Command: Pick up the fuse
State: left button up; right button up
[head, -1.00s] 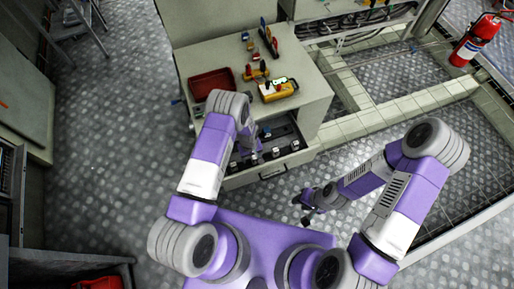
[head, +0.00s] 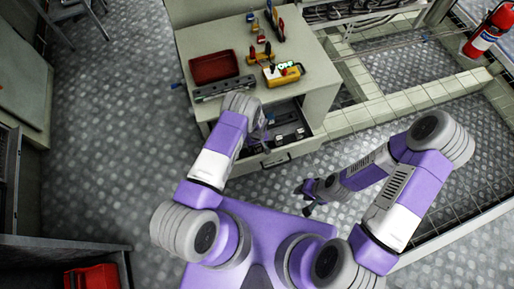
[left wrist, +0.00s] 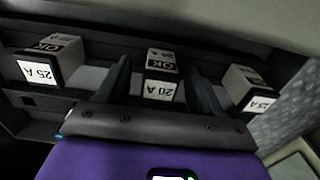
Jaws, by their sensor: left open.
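Several white block fuses labelled in amps sit in the open drawer (head: 275,160) of the workbench. My left gripper (head: 262,137) is over the drawer. Its fingers (left wrist: 160,88) are open, one on each side of the 20 A fuse in that view; I cannot tell whether they touch it. My right gripper (head: 305,199) hangs away from the bench over the floor, too small to read.
On the bench top (head: 300,45) are a red tray (head: 214,67), a yellow box with a red button (head: 283,74) and several small tools. A fire extinguisher (head: 490,30) stands at the far right. The patterned floor left of the bench is clear.

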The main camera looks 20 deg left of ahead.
pick_arm(q)
jog(key=shift+r, duration=0.1)
jog(key=shift+c, duration=0.2)
jog(key=c, duration=1)
